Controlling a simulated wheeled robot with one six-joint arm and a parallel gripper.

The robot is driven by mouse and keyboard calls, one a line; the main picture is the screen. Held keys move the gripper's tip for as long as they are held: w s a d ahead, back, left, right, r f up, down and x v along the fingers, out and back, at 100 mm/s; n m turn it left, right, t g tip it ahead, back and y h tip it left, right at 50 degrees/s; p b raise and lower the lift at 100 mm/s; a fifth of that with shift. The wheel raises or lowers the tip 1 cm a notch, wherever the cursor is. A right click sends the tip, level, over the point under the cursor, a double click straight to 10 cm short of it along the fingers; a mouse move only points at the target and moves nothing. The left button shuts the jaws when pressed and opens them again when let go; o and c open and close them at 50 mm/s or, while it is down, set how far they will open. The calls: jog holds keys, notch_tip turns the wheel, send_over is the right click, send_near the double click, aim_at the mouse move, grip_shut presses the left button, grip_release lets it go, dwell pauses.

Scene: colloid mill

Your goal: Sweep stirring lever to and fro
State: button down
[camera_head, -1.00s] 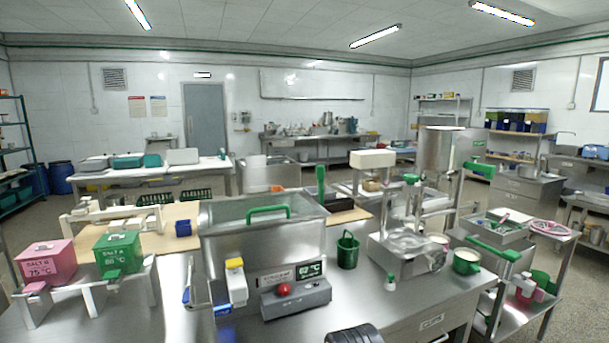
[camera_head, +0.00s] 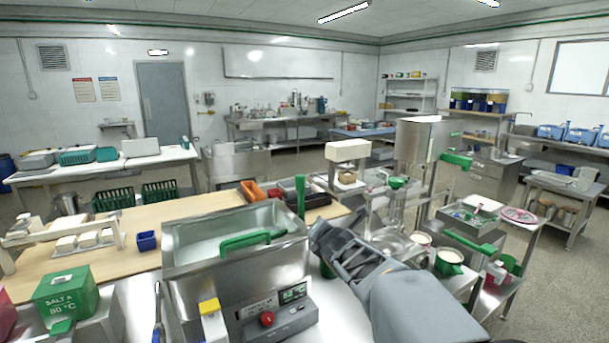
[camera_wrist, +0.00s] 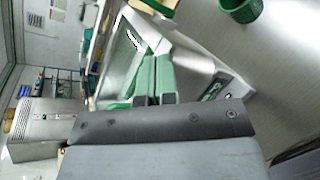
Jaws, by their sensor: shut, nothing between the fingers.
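An upright green lever (camera_head: 300,196) stands at the back right corner of the steel tank (camera_head: 180,272); I take it for the stirring lever. A curved green handle (camera_head: 252,240) lies across the tank's front. My gripper (camera_head: 320,234) is shut and empty, at the tank's right side, just right of and below the upright lever. Contact with the lever cannot be told. In the wrist view, two green bars (camera_wrist: 154,78) lie just beyond the dark fingertips (camera_wrist: 155,100); which green part they belong to is unclear.
A control box with a red button (camera_head: 267,319) stands before the tank. The green SALT A box (camera_head: 66,292) is at left. A wooden board (camera_head: 90,258) lies behind.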

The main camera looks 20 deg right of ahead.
jog(key=w+d+r+n+t+y+p, duration=0.2)
jog(key=w+r+n+t, duration=0.1)
jog(key=r+n, duration=0.4)
jog(key=n+p, duration=0.4)
jog(key=p, duration=0.1)
send_near(302, 183)
jog(key=w, duration=0.6)
jog(key=shift+w+d+f, duration=0.15)
jog(key=shift+w+f, duration=0.05)
jog(key=shift+f, duration=0.05)
jog(key=shift+w+f+p, duration=0.1)
jog(key=shift+w+p, duration=0.25)
jog(key=shift+w, duration=0.2)
